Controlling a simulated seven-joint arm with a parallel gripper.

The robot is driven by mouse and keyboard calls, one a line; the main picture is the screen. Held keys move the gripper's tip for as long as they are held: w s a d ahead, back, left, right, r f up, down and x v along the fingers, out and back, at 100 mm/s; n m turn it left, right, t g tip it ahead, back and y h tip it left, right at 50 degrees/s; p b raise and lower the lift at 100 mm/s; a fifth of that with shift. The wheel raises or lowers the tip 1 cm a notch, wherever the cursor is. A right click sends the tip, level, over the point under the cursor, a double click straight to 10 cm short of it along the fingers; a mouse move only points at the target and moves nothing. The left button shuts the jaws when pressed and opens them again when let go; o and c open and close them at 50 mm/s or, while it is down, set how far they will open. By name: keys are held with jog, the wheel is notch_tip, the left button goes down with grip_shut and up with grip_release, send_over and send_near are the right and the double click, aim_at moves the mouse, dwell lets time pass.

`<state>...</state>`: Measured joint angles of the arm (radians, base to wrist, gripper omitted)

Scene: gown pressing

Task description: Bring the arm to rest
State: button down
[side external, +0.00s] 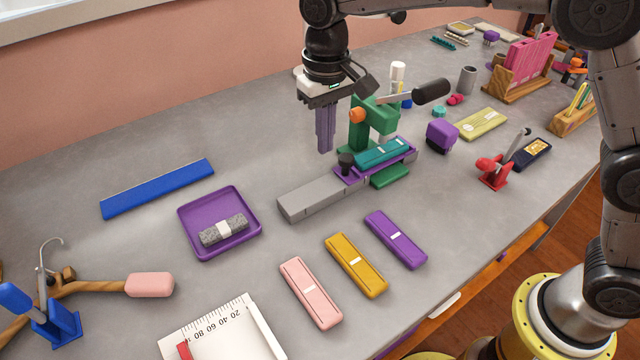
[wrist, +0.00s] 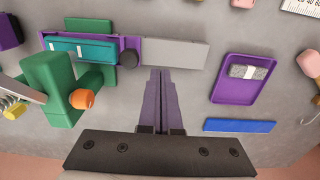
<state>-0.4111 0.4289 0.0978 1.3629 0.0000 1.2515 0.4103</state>
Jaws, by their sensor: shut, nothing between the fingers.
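My gripper (side external: 325,132) is shut, with its purple fingers together and nothing between them. It hangs pointing down above the grey table (side external: 120,240), behind the grey rail of the press and left of the green press. In the wrist view the fingers (wrist: 161,75) point toward the grey rail (wrist: 175,54); they look apart from it in the side view. The green press (side external: 372,125) has a black-handled lever and an orange knob.
Pink (side external: 310,292), yellow (side external: 356,265) and purple (side external: 395,239) bars lie in front. A purple block (side external: 442,135) and a red clamp (side external: 494,170) stand to the right.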

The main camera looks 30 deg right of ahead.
jog(key=s+d+r+t, duration=0.2)
jog(key=s+d, duration=0.7)
jog(key=s, duration=0.4)
jog(key=s+d+r+t, duration=0.2)
jog(key=s+d+t, duration=0.1)
jog(key=s+d, duration=0.7)
jog(key=s, duration=0.4)
jog(key=shift+s+t, duration=0.3)
